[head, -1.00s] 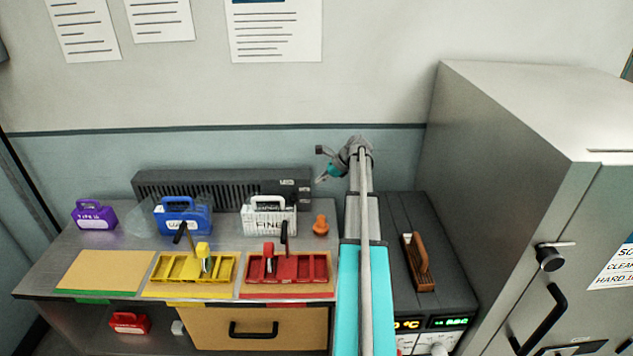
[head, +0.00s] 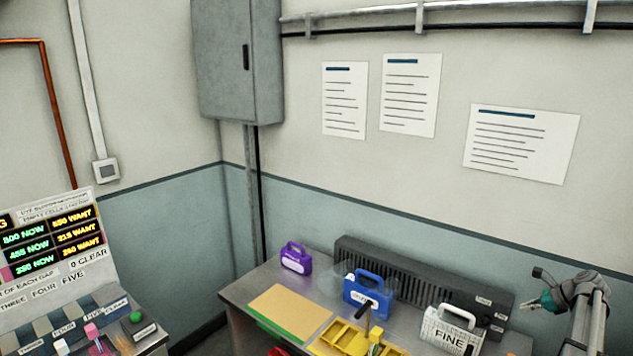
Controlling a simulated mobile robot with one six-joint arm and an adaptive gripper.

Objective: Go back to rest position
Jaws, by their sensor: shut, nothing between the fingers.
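My gripper (head: 538,302) is at the lower right of the head view, at the end of my raised arm. Its teal fingers are shut and empty. It appears above the right part of the workbench (head: 240,302), to the right of the white case marked FINE (head: 452,326), and apart from it.
A purple case (head: 296,258), a blue case (head: 368,294), a tan mat (head: 290,311) and a yellow tray (head: 345,338) are on the bench. A dark ribbed unit (head: 420,280) stands behind. At left is a console with a display panel (head: 50,250). A grey cabinet (head: 235,60) hangs above.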

